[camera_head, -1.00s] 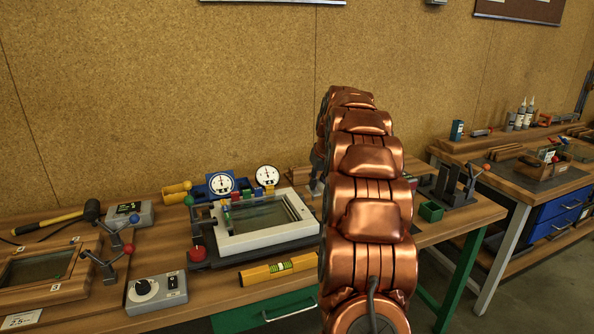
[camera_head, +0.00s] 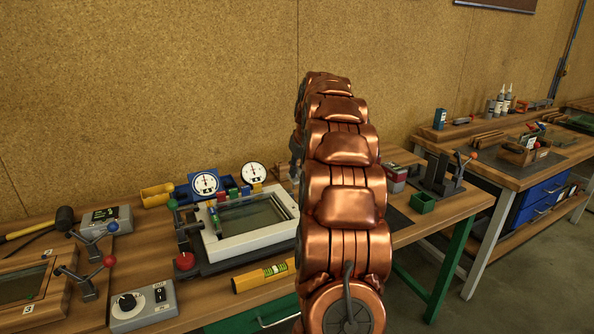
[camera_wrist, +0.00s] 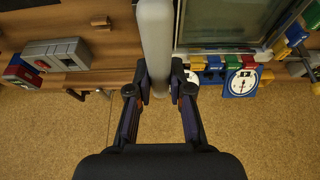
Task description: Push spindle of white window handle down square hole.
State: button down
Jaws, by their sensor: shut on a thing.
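The white window handle (camera_wrist: 155,45) shows in the wrist view as a long pale bar. My gripper (camera_wrist: 159,92) is shut on it, one finger on each side. The handle's spindle is out of sight. The white window frame (camera_head: 252,242) with its dark glass lies on a dark stand on the bench, left of my arm in the head view. Part of the frame (camera_wrist: 178,35) also shows right beside the handle in the wrist view. I cannot make out the square hole. In the head view my arm hides the gripper and handle.
Two dial gauges (camera_head: 205,184) and coloured blocks stand behind the frame. A yellow spirit level (camera_head: 263,276) lies in front.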

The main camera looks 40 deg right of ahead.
jog(key=shift+f+b, duration=1.4)
jog(key=shift+f, duration=1.5)
jog(key=shift+f+b, duration=1.65)
jog(key=shift+f, duration=0.55)
dwell(0.6)
jog(key=c, duration=1)
grip_release()
jog(key=v, duration=1.2)
jog(key=shift+w+a, duration=0.1)
